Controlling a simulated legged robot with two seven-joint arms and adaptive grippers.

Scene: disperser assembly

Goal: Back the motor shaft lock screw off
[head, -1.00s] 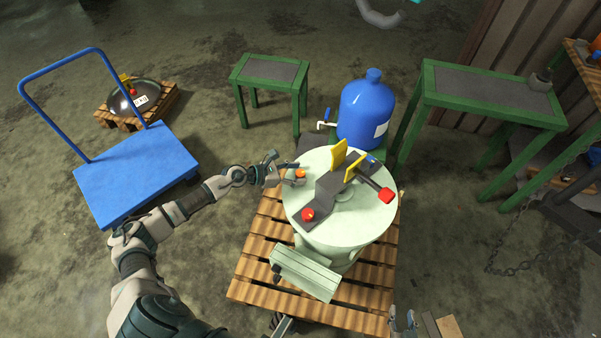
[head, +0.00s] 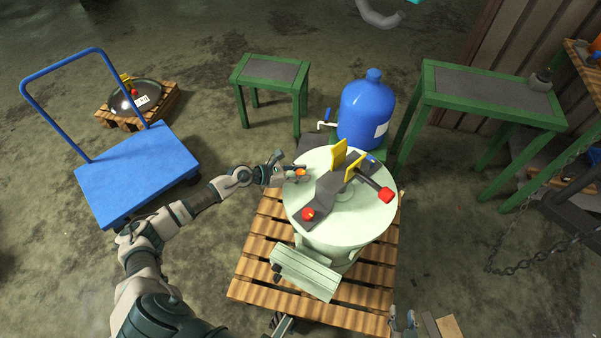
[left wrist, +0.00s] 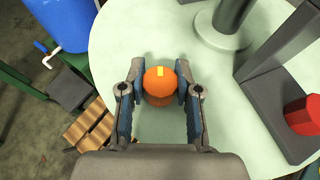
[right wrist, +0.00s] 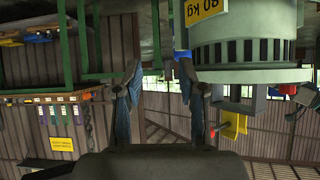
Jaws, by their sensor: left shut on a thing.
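The orange knob of the lock screw (left wrist: 160,82), with a yellow mark on top, sits near the edge of the pale green round housing top (head: 362,228). My left gripper (left wrist: 154,92) is around the knob and shut on it, one finger at each side. In the head view the knob (head: 300,172) shows small at the left gripper's fingertips (head: 292,171). My right gripper (right wrist: 167,80) is open and empty, low beside the housing. In the head view only its tip (head: 402,320) shows at the bottom edge.
The housing stands on a wooden pallet (head: 257,272). On its top are a dark bracket with a red knob (head: 308,214), yellow plates (head: 339,154) and a red-ended handle (head: 386,195). A blue tank (head: 366,112) stands behind. A blue cart (head: 137,172) is at the left.

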